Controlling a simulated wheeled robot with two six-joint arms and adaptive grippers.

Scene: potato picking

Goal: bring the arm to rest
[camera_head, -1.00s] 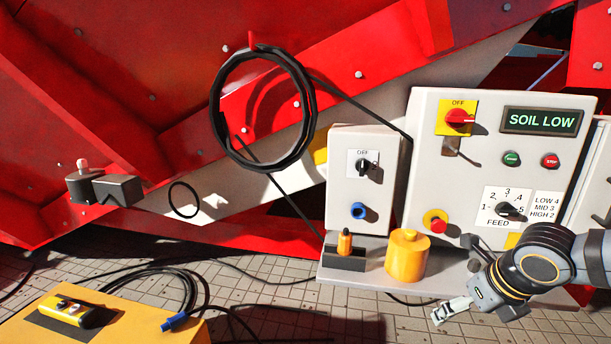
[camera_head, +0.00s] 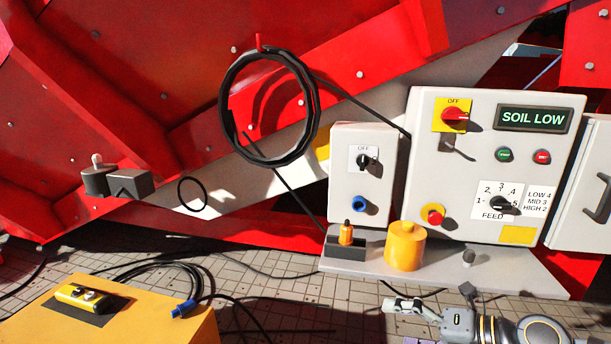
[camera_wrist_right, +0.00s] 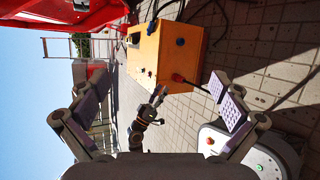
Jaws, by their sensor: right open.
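My right gripper (camera_head: 408,322) is low at the bottom edge of the head view, below the grey shelf and in front of the control panel. In the right wrist view its two padded fingers (camera_wrist_right: 160,101) stand wide apart with nothing between them. My left gripper is not in the head view. An arm with a small gripper (camera_wrist_right: 157,97), which looks like my left one, shows far off in the right wrist view, too small to read its jaws.
The control panel (camera_head: 473,190) reads SOIL LOW. The shelf (camera_head: 480,275) carries a yellow cylinder (camera_head: 405,247) and an orange-topped piece (camera_head: 346,233). A yellow box (camera_head: 150,325) stands at lower left, also in the wrist view (camera_wrist_right: 155,65). Cables lie on the tiled floor.

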